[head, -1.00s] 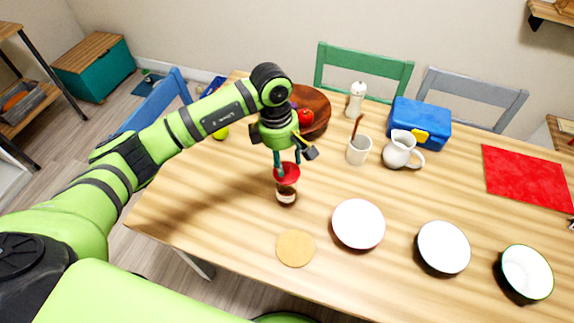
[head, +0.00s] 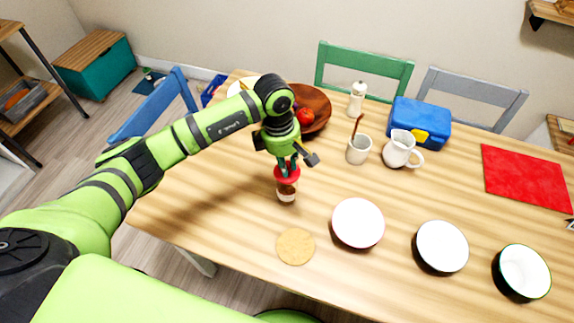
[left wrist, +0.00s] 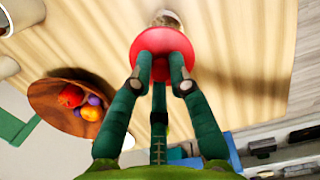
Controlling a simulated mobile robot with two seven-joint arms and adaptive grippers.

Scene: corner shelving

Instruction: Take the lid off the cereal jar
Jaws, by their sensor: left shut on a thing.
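The cereal jar (head: 287,193) is a small clear jar with brown contents, standing upright on the wooden table. Its red lid (head: 287,173) is at the jar's top. My left gripper (head: 288,167) points down from above and is shut on the lid. In the left wrist view the fingers hold the red lid (left wrist: 160,48) at its sides, and part of the jar (left wrist: 168,18) shows beyond it. I cannot tell whether a gap separates lid and jar. My right gripper is not in view.
A round tan mat (head: 295,246) and a pink-white bowl (head: 358,223) lie in front of the jar. A wooden fruit bowl (head: 318,101) is behind my arm. A cup (head: 358,150) and white pitcher (head: 399,150) stand to the right. The table left of the jar is clear.

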